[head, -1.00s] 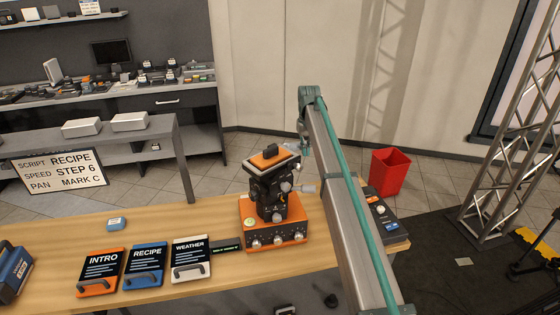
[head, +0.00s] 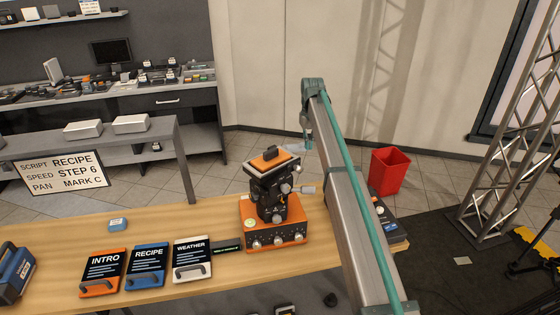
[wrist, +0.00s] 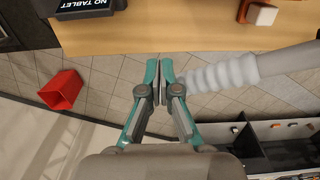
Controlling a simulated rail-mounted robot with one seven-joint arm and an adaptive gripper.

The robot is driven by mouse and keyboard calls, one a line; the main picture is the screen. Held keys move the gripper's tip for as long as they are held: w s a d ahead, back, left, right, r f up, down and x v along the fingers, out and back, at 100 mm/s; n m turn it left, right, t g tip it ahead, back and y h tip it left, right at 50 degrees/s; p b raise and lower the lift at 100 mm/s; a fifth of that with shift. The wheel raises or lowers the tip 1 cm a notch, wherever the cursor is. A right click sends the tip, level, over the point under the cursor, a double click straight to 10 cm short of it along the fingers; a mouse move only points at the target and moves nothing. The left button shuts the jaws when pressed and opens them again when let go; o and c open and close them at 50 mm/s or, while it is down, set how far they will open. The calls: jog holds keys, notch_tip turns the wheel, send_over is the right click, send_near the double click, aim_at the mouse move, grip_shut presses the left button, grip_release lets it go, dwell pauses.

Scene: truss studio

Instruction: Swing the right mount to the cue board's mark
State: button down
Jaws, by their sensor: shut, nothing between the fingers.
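The mount is a black pan head (head: 272,197) on an orange base (head: 270,237) with knobs, topped by an orange plate (head: 268,162). The cue board (head: 60,172) at left reads SCRIPT RECIPE, SPEED STEP 6, PAN MARK C. A pale ribbed handle (wrist: 233,73) runs in from the right in the wrist view; a pale bar, likely this handle, shows behind the plate in the head view (head: 293,147). My gripper (head: 307,146) hangs behind the mount, right of the plate. Its fingers (wrist: 160,65) are shut and empty, close beside the handle's end; contact cannot be told.
INTRO (head: 101,272), RECIPE (head: 146,266) and WEATHER (head: 192,259) tablets lie on the wooden table (head: 60,232). A dark NO TABLET pad (wrist: 88,6) is at the table's right end. A red bin (head: 390,170) and a metal truss (head: 505,120) stand beyond.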

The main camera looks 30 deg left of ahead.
notch_tip(320, 180, up, 5)
jog(key=shift+r+p, duration=0.1)
jog(key=shift+p, duration=0.8)
